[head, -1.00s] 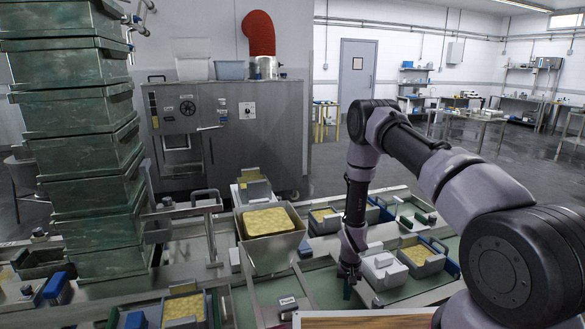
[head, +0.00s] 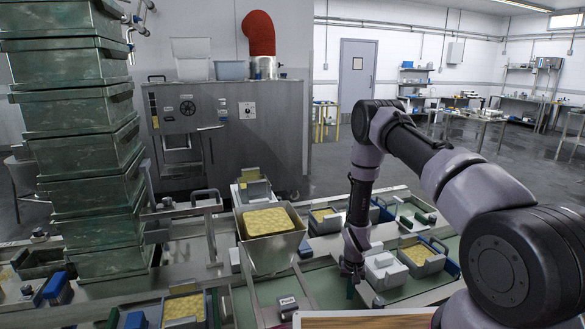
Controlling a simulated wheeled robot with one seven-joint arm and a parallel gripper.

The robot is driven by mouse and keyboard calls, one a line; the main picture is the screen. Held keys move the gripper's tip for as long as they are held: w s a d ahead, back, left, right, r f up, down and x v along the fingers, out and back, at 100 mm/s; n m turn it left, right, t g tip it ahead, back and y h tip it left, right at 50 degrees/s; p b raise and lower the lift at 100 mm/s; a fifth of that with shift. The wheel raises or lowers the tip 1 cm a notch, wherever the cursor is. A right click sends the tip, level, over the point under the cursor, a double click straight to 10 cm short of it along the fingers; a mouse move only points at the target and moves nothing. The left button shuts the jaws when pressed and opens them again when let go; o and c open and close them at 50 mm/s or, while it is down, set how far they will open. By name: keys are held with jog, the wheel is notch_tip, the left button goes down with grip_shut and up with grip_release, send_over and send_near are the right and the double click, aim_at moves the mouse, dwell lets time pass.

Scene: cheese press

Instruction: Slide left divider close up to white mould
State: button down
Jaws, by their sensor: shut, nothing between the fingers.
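The white mould (head: 388,272) sits on the green work surface at the right of centre. My gripper (head: 351,283) points down just left of the mould, low over the surface, with its fingers shut and nothing seen between them. A small teal upright piece (head: 350,292) shows at the fingertips, and I cannot tell whether it is the left divider or part of the gripper. The gap between it and the mould is narrow. The gripper partly hides this spot, so contact cannot be judged.
A grey-and-blue mould with yellow cheese (head: 422,256) stands right of the white mould. A metal hopper with a yellow block (head: 268,222) stands left of my gripper. Stacked green crates (head: 80,130) rise at the left. A brown board (head: 365,321) lies at the front edge.

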aim_at(362, 285)
jog(key=shift+w+d, duration=0.25)
jog(key=shift+d, duration=0.55)
jog(key=shift+w+d, duration=0.3)
jog(key=shift+d, duration=0.5)
jog(key=shift+w+d, duration=0.25)
jog(key=shift+d, duration=0.55)
jog(key=shift+a, duration=0.15)
jog(key=shift+s+a, duration=0.2)
jog(key=shift+a, duration=0.35)
jog(key=shift+s+a, duration=0.15)
jog(key=shift+a, duration=0.4)
jog(key=shift+r, duration=5)
